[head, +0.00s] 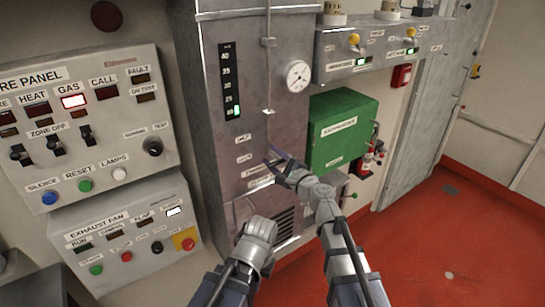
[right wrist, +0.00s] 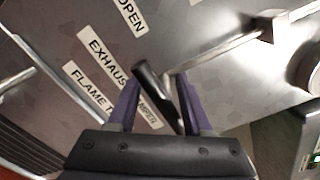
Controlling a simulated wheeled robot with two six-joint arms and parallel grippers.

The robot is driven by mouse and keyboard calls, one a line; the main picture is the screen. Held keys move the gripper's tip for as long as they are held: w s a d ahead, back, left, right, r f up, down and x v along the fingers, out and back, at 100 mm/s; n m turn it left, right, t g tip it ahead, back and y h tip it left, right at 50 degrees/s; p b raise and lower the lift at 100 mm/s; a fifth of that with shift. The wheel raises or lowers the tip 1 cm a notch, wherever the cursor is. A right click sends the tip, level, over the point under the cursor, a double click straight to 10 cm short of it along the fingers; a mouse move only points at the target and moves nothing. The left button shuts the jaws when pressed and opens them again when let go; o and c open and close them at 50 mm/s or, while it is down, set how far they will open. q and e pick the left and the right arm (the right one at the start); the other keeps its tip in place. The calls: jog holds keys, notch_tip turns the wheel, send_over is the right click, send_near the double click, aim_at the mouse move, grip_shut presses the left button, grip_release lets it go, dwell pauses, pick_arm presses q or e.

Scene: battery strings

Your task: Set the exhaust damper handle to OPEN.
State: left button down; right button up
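The exhaust damper handle shows in the right wrist view as a black grip (right wrist: 152,88) on a bright metal rod. The rod runs up and right across the grey cabinet front (head: 225,175). My right gripper (right wrist: 160,88) is open, its two purple fingers on either side of the grip, with a gap on the left; contact on the right is unclear. In the head view my right gripper (head: 277,160) is at the cabinet front and hides the handle. An OPEN label (right wrist: 131,14) is above the EXHAUST DAMPER label (right wrist: 105,60). My left gripper (head: 258,232) is low before the cabinet, fingers hidden.
A green box (head: 340,130) is right of the cabinet, with a red extinguisher (head: 368,162) beside it. A round gauge (head: 298,75) and a vertical rod (head: 267,75) are above. The fire panel (head: 120,120) and exhaust fan panel (head: 130,240) are left. Red floor (head: 450,250) is clear at right.

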jog(key=shift+w+d, duration=0.1)
dwell(0.4)
jog(key=shift+s+d, duration=0.1)
jog(key=shift+s, duration=0.1)
jog(key=shift+s+d+f, duration=0.15)
jog(key=shift+s+d, duration=0.15)
jog(key=shift+s, duration=0.25)
jog(key=v, duration=0.6)
jog(key=shift+d+r, duration=0.2)
